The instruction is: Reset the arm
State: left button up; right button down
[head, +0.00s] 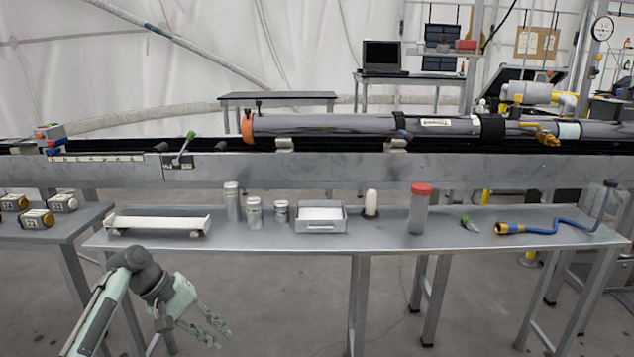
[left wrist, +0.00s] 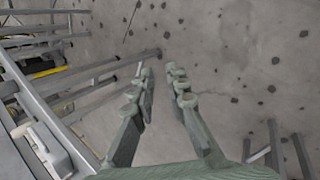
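My left arm (head: 100,312) comes in from the lower left of the head view. My left gripper (head: 217,334) hangs in front of the metal table, below the level of its top. In the left wrist view the left gripper (left wrist: 160,80) has its two fingers apart, with nothing between them and the grey floor behind. My right gripper is not in either view.
A long metal table (head: 270,240) holds a white rack (head: 158,224), metal canisters (head: 254,213), a tray (head: 320,228), a red-capped jar (head: 420,208) and a blue hose (head: 560,226). A side table at left bears several small boxes. A long grey tube (head: 330,126) lies behind.

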pick_arm(q)
jog(key=w+a+r+m+t+y, duration=0.2)
jog(key=w+a+m+t+y, duration=0.25)
jog(key=a, duration=0.55)
jog(key=w+a+r+m+t+y, duration=0.1)
jog(key=w+a+m+t+y, duration=0.15)
jog(key=w+a+y, duration=0.5)
jog(key=s+d+f+g+h, duration=0.1)
jog(key=s+d+f, duration=0.1)
jog(key=s+f, duration=0.55)
jog(key=s+d+f+g+h, duration=0.1)
jog(key=s+d+f+h, duration=0.15)
jog(key=s+f, duration=0.55)
jog(key=s+d+f+g, duration=0.1)
jog(key=s+f, duration=0.3)
jog(key=s, duration=0.4)
jog(key=s+d+f+g, duration=0.1)
jog(key=s+d+f, duration=0.2)
jog(key=s, duration=0.5)
jog(key=s+d+f+m+g, duration=0.1)
jog(key=s+d+f, duration=0.2)
jog(key=s, duration=0.6)
notch_tip(320, 180, down, 2)
jog(key=shift+f+h, duration=0.1)
jog(key=shift+h, duration=0.35)
